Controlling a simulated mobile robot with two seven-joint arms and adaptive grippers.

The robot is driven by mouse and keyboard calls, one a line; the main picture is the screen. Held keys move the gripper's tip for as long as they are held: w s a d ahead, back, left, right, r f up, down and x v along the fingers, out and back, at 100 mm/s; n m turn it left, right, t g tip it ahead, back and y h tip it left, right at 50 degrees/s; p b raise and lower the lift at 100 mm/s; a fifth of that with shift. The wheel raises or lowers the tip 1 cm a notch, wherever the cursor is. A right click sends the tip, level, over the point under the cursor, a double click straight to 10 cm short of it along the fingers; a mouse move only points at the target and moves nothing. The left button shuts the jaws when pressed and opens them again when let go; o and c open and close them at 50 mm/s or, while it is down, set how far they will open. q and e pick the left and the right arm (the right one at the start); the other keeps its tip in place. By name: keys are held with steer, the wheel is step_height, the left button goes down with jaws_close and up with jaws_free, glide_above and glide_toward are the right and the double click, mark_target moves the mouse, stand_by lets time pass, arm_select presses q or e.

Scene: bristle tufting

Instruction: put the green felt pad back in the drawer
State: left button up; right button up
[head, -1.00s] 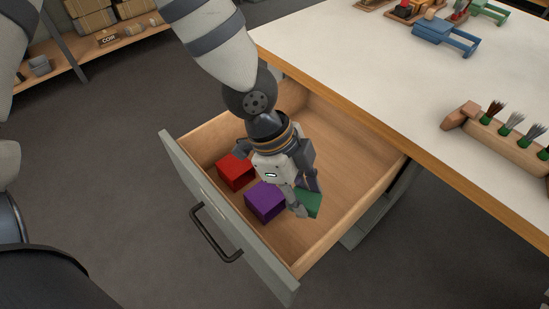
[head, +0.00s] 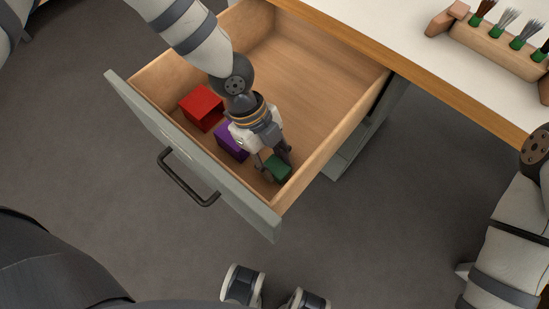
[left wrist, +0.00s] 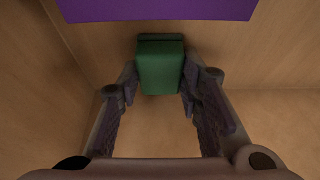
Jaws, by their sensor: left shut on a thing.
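The green felt pad (head: 279,167) is a small dark green block low inside the open drawer (head: 243,202), near its front right corner. My left gripper (head: 277,171) reaches down into the drawer and is shut on the pad. In the left wrist view the pad (left wrist: 160,68) sits between the fingertips, with the wooden drawer floor and wall around it. I cannot tell whether the pad touches the floor. Part of my right arm shows at the right edge, but its gripper is out of view.
A red block (head: 201,107) and a purple block (head: 231,141) lie in the drawer, left of the pad. The purple block is close to my gripper. The rear of the drawer is clear. A white tabletop (head: 400,50) with a wooden brush holder (head: 497,45) is above right.

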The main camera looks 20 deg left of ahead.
arm_select(q)
steer(key=shift+f, duration=0.1)
steer(key=o, duration=1.2)
steer(key=shift+o, duration=0.2)
arm_select(e)
steer(key=shift+f, duration=0.1)
arm_select(q)
steer(key=shift+w+r, duration=0.1)
steer(key=shift+r, duration=0.25)
steer(key=p+v, duration=0.1)
steer(key=v, duration=1)
steer(key=shift+a+r, duration=0.2)
steer(key=shift+r, duration=0.05)
arm_select(e)
steer(key=shift+v, duration=1)
steer(key=shift+w, duration=0.2)
